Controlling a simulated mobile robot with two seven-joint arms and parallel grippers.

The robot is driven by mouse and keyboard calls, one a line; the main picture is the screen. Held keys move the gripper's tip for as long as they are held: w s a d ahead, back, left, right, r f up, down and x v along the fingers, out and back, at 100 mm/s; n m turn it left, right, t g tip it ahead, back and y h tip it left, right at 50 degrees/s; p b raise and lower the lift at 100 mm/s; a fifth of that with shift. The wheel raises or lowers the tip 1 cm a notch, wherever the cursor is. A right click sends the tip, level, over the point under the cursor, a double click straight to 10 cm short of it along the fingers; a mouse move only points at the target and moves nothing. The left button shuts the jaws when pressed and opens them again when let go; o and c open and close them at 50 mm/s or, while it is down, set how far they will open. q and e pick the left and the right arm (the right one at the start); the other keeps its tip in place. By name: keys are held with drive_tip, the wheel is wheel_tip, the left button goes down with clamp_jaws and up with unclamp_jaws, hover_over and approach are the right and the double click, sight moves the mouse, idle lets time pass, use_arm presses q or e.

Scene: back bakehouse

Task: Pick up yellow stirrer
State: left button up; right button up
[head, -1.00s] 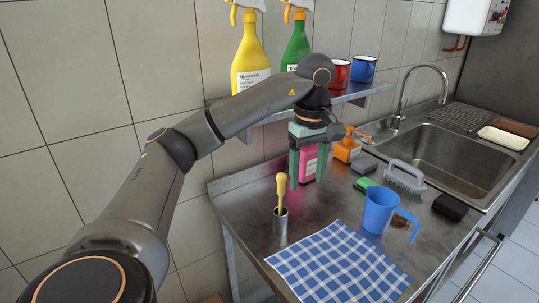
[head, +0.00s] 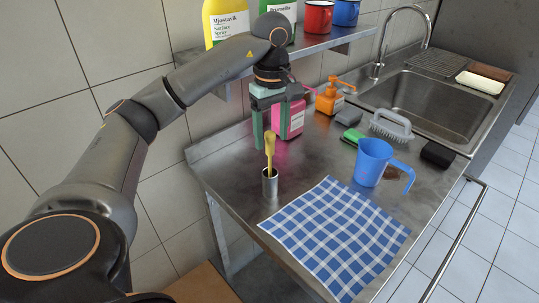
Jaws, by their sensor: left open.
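The yellow stirrer (head: 269,145) stands upright in a small metal cup (head: 270,184) near the left end of the steel counter. Its thick end points up and its lower part is hidden inside the cup. My left gripper (head: 271,130) points down with its green fingers apart. The fingers show just behind and on both sides of the stirrer's top. I cannot tell how far they are from it in depth. The gripper holds nothing that I can see. My right gripper is not in view.
A pink bottle (head: 291,120) stands right behind the gripper. An orange pump bottle (head: 329,98), a grey brush (head: 391,126) and a blue jug (head: 372,162) stand farther right. A blue checked cloth (head: 337,236) lies in front. A shelf (head: 300,47) with spray bottles hangs above.

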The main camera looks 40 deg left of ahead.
sight(270, 156)
use_arm(q)
drive_tip(key=f, duration=0.7)
drive_tip(key=shift+w+a+f, duration=0.1)
drive_tip(key=shift+a+f, duration=0.05)
drive_tip(key=shift+a, duration=0.1)
clamp_jaws()
idle(0.3)
